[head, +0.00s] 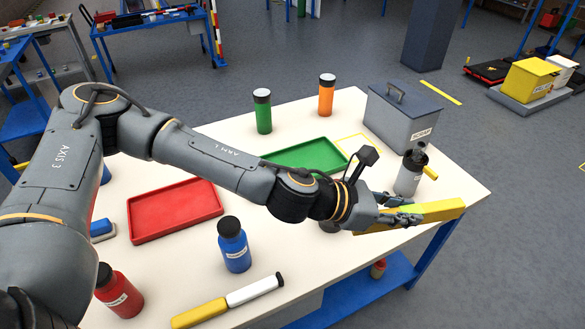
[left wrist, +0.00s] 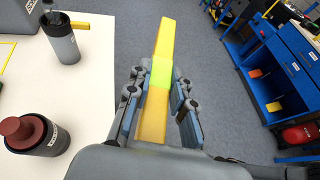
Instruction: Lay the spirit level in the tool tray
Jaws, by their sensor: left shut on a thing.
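The spirit level is a yellow bar (head: 440,210) with a bright green-yellow middle. My left gripper (head: 400,208) is shut on it near the table's right edge. In the left wrist view the level (left wrist: 157,115) lies lengthwise between the fingers of the left gripper (left wrist: 158,85), with grey floor behind it. A red tray (head: 176,209) lies on the left of the table and a green tray (head: 305,156) lies behind my arm. Both look empty where visible; neither carries a readable label. My forearm passes in front of the green tray's near side. My right gripper is out of view.
A dark canister (left wrist: 38,135) stands near my wrist.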

